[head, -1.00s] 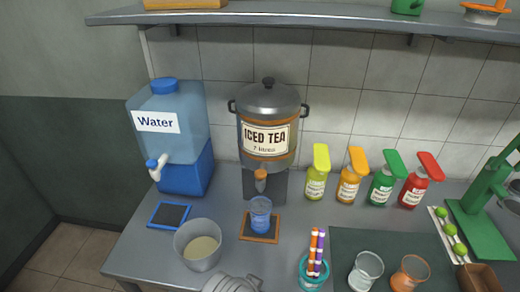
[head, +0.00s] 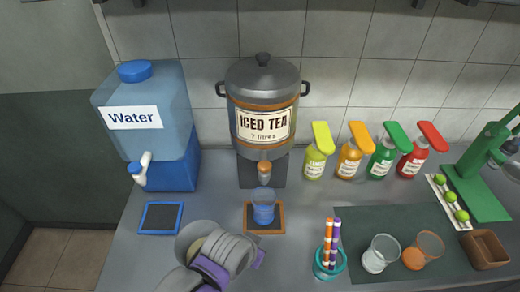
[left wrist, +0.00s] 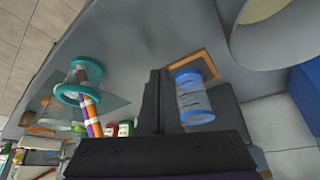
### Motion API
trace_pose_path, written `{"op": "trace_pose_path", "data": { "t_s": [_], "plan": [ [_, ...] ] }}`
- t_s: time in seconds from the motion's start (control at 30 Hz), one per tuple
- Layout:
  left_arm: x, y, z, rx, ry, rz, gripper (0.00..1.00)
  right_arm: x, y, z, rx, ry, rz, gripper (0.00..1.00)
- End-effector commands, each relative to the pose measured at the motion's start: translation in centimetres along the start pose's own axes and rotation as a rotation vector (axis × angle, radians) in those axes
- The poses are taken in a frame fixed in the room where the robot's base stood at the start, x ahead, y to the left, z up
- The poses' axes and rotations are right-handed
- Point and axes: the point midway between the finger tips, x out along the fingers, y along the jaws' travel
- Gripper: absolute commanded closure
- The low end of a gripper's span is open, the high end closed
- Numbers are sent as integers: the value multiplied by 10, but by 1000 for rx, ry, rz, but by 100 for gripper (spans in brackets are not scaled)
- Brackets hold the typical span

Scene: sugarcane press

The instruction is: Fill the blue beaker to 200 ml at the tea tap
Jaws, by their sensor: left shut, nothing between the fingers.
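The blue beaker (head: 263,207) stands upright on a wood-framed dark mat (head: 280,224), below the orange-handled tea tap (head: 264,173) of the iced tea urn (head: 262,98). It also shows in the left wrist view (left wrist: 193,98) as clear with blue rims; I cannot read any liquid level. My left gripper (left wrist: 158,80) is shut and empty, with its dark fingers apart from the beaker in that picture. In the head view my left arm reaches in at the bottom, nearer than the beaker; its fingertips are hard to make out. My right gripper is out of view.
A grey bucket (head: 190,237) is partly hidden by my left arm. The water dispenser (head: 145,118) and blue-framed mat (head: 161,217) are at left. A teal cup with markers (head: 329,262), two glasses and several coloured bottles are to the right.

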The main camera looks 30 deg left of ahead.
Motion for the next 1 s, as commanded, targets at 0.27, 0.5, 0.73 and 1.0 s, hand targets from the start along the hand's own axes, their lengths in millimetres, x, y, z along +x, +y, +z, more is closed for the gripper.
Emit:
{"op": "trace_pose_path", "data": {
  "t_s": [0.27, 0.5, 0.73, 1.0],
  "plan": [
    [-6, -2, -11, -13, -11, -2, 100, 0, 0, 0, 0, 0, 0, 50],
    [-67, -24, -122, -165, -146, -24, 100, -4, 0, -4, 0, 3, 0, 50],
    [-148, -62, -235, -380, -336, -50, 100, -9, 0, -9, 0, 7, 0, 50],
    [-198, -87, -281, -533, -472, -67, 100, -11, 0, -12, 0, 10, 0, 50]
  ]
}}
